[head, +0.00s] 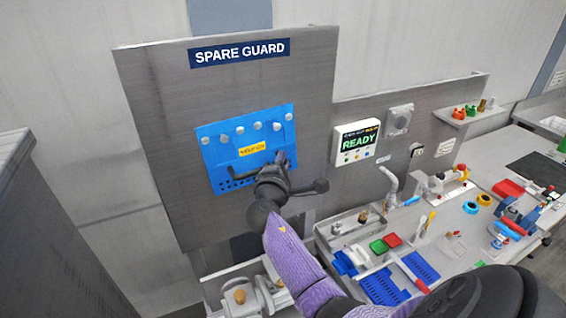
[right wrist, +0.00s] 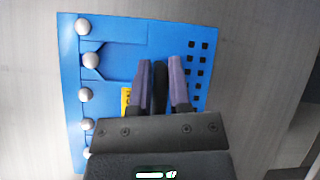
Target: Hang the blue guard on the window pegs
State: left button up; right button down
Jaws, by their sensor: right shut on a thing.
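The blue guard (head: 220,140) lies flat against the grey board marked SPARE GUARD (head: 160,120). A row of round silver pegs (head: 239,130) shows along its upper part. The guard has a yellow label, a dark handle and small square holes. My right gripper (head: 280,160) is at the guard's lower right, shut on its dark handle. In the right wrist view the guard (right wrist: 110,45) fills the middle, the pegs (right wrist: 90,60) run down its left side, and the purple fingers (right wrist: 161,75) close around the black bar. I cannot make out the window pegs. My left gripper is not in view.
A panel with a green READY screen (head: 358,141) is right of the board. Below it a bench (head: 455,230) carries a metal tray, blue racks, red and green blocks and several tools. A white fixture (head: 250,295) stands below the board. A dark cabinet (head: 40,230) is at left.

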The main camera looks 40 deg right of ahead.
aim_at(287, 139)
jog(key=shift+a+r+p, duration=0.2)
jog(key=shift+r+p, duration=0.5)
jog(key=shift+r, duration=0.2)
jog(key=shift+r+p, duration=0.65)
jog(key=shift+r, duration=0.1)
jog(key=shift+f, duration=0.1)
jog(key=shift+d+m+b, duration=0.1)
jog(key=shift+m+b, duration=0.7)
jog(key=shift+m, duration=0.1)
jog(key=shift+s, duration=0.1)
jog(key=shift+s+a+m, duration=0.25)
jog(key=shift+s+m, duration=0.5)
jog(key=shift+m, duration=0.05)
